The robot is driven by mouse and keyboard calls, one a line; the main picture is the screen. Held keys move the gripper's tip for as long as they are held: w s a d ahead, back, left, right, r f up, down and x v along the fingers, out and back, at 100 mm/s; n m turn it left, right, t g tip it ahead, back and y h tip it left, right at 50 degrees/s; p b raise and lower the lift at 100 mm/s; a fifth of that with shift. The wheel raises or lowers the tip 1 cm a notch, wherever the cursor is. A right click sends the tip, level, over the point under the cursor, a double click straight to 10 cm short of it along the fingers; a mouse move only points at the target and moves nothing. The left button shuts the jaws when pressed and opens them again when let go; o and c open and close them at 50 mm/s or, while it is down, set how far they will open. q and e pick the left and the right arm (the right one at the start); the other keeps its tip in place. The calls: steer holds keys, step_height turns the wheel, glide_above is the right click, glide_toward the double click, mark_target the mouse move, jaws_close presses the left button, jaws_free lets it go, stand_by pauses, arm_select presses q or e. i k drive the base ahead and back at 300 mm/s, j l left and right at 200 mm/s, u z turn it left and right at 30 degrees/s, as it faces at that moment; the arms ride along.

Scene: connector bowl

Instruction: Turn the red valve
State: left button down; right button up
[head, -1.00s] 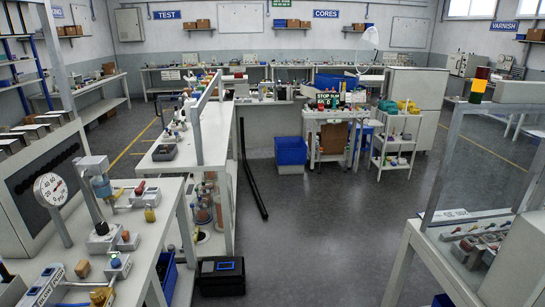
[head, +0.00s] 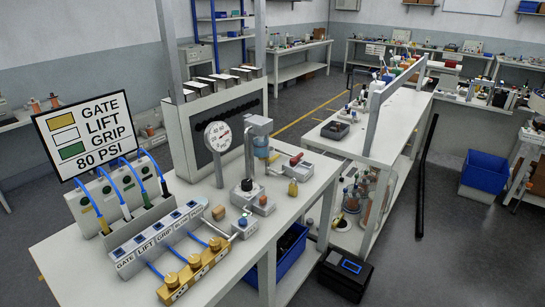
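Neither of my grippers is in view. On the near white bench, a small red part (head: 296,159) sits on a grey fitting at the back right. Another small red part (head: 263,200) sits on a grey block nearer the front. I cannot tell which of these is the red valve. A round white pressure gauge (head: 217,137) stands on a post to their left. A grey post device with a blue-tinted cylinder (head: 261,147) stands between the gauge and the back red part.
A sign (head: 88,138) reads GATE, LIFT, GRIP, 80 PSI. Below it are blue hoses, a row of labelled blocks (head: 160,238) and gold fittings (head: 192,276). A black box (head: 345,274) stands on the floor. Open floor (head: 450,250) lies at right.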

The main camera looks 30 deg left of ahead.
mark_target(293, 160)
steer(key=u, duration=0.75)
steer(key=i+l+u, duration=0.1)
steer(key=i+l, duration=0.55)
steer(key=l, duration=0.1)
